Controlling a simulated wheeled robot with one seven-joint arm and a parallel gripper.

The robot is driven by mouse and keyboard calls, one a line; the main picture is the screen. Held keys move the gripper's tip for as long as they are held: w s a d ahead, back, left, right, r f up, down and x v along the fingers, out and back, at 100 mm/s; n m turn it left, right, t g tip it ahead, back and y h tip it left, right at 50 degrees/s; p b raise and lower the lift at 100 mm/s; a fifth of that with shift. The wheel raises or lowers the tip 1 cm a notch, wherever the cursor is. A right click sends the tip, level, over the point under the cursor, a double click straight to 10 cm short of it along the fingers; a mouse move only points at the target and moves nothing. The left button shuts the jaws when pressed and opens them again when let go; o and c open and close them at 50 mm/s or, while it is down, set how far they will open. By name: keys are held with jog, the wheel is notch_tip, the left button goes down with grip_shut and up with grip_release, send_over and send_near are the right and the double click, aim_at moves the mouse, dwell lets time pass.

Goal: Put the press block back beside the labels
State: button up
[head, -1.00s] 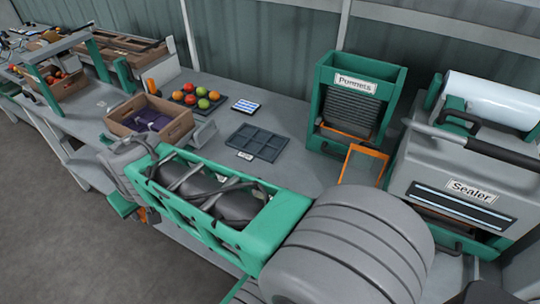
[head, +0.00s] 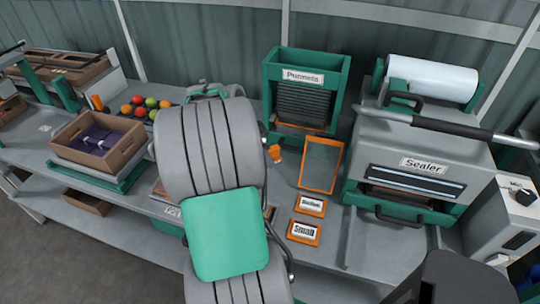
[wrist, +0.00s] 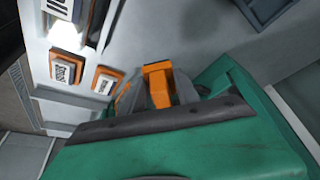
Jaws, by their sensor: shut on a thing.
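The orange press block (wrist: 158,83) is between the grey fingers of my gripper (wrist: 165,92) in the wrist view. The jaws are shut on it. In the head view only a bit of orange (head: 274,153) shows past my arm, and the fingers are hidden. Two orange-framed label holders lie on the bench in front of the sealer's left side: an upper one (head: 310,205) and a lower one reading "Small" (head: 304,232). In the wrist view both holders (wrist: 66,69) (wrist: 106,80) lie left of the block, apart from it.
The sealer (head: 420,150) stands right of the labels. The green Punnets rack (head: 272,75) and an orange frame (head: 338,165) stand behind them. A cardboard crate (head: 122,160) and several tomatoes are at left. Bare bench (head: 290,262) shows around the label holders.

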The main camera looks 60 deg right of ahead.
aim_at(274, 181)
jog(key=shift+s+d+f+m, duration=0.2)
jog(key=shift+s+d+m, duration=0.3)
jog(key=shift+s, duration=0.25)
notch_tip(274, 181, down, 8)
jog(key=b, duration=0.6)
jog(key=shift+w+a, duration=0.1)
jog(key=shift+f+b, duration=0.4)
jog(key=shift+b, duration=0.1)
jog(key=o, duration=1.2)
jog(key=shift+c, duration=0.6)
jog(key=shift+c, duration=1)
jog(key=shift+r, duration=0.1)
jog(key=shift+r+p, duration=2.35)
jog(key=shift+r, duration=1.1)
